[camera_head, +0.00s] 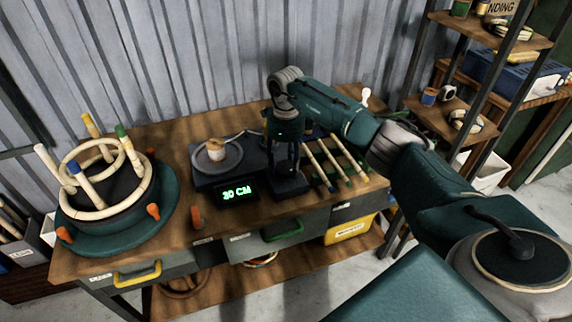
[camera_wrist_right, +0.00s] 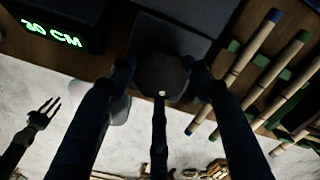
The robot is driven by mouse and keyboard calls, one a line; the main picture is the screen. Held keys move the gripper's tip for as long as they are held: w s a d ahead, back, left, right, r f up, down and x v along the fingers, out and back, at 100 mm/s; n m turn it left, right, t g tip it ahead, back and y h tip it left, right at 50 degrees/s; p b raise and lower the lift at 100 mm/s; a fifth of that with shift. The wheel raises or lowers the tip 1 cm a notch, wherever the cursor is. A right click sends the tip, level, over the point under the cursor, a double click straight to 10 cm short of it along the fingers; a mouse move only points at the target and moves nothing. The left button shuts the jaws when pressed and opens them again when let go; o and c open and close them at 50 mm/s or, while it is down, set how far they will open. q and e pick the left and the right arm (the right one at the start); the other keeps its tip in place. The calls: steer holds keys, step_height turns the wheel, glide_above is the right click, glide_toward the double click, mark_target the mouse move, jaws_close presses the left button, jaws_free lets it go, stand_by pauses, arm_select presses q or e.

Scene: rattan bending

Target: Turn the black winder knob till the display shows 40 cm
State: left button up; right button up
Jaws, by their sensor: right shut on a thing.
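The black winder knob (camera_wrist_right: 161,75) is round and dark with a small pale mark at its lower edge, in the wrist view. My right gripper (camera_wrist_right: 160,82) has its fingers on both sides of it and is shut on it. In the head view the right gripper (camera_head: 288,165) points down over the dark winder at the table's front; the knob is hidden there. The display (camera_head: 237,194) shows green digits that read 30 CM; it also shows in the wrist view (camera_wrist_right: 52,33).
Several rattan sticks (camera_head: 328,164) lie on a rack just right of the gripper. A round green former (camera_head: 68,215) with bent rattan rings and pegs fills the table's left end.

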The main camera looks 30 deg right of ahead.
mark_target(286, 166)
steer(key=m, duration=0.4)
steer(key=shift+w+d+r+m, duration=0.1)
steer(key=shift+r+m, duration=0.05)
steer(key=shift+m, duration=0.15)
steer(key=m, duration=0.4)
steer(key=shift+m, duration=0.4)
steer(key=o, duration=1.1)
step_height(286, 166, up, 12)
steer(key=shift+f, duration=0.1)
